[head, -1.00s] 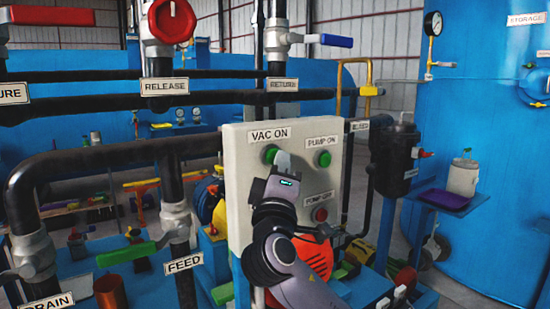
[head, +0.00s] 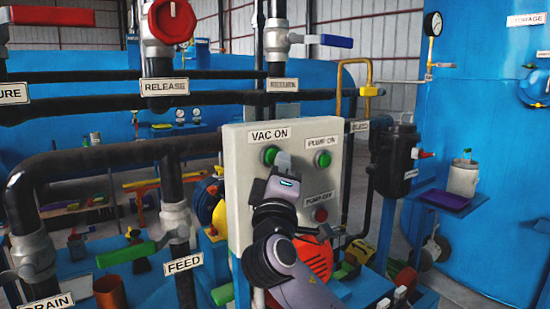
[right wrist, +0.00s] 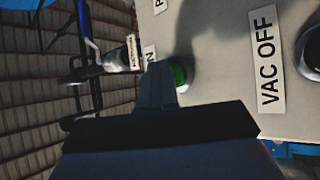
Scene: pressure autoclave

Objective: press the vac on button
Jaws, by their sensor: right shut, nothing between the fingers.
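The green VAC ON button (head: 269,155) sits at the upper left of the pale control panel (head: 236,190), under its VAC ON label (head: 269,134). My right gripper (head: 284,161) is shut and empty, with its fingertips at the button's right edge in the head view. In the right wrist view the fingertips (right wrist: 160,80) overlap one side of the green button (right wrist: 181,73), and part of the VAC ON label is hidden behind them. I cannot tell whether they touch the button. My left gripper is not in view.
A green PUMP ON button (head: 323,158) and a red PUMP OFF button (head: 320,215) are on the panel's right side. A VAC OFF label (right wrist: 267,60) shows in the right wrist view.

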